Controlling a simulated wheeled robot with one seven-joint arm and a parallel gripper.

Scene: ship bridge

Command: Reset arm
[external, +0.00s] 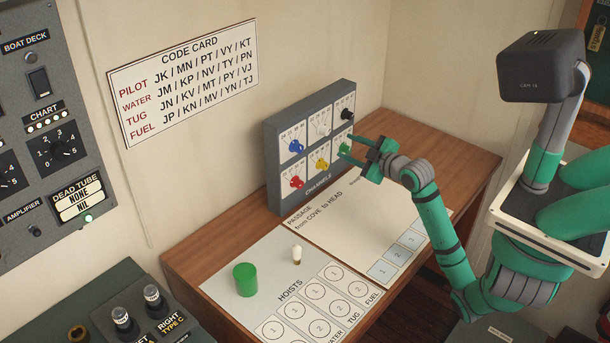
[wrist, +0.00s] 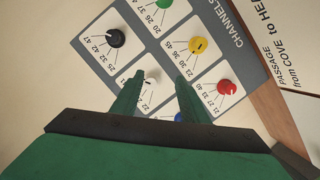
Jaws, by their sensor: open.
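My gripper (external: 347,147) is open in front of the right side of the grey channels panel (external: 268,165), its fingers pointing at the panel. In the wrist view my gripper (wrist: 160,78) shows two green fingers spread apart, with the white knob (wrist: 152,76) seen between their tips. Nothing is held. I cannot tell how far the tips stand from the panel. My forearm reaches up from the lower right in the external view. The blue (external: 296,146), red (external: 296,181), yellow (external: 321,163) and black (external: 346,114) knobs show clear of the fingers.
A passage sheet (external: 335,215) and a hoists sheet (external: 245,310) lie on the wooden desk (external: 425,143). A green cylinder (external: 246,279) and a small white peg (external: 297,254) stand on the hoists sheet. A code card (external: 185,80) hangs on the wall. Open air lies above the desk.

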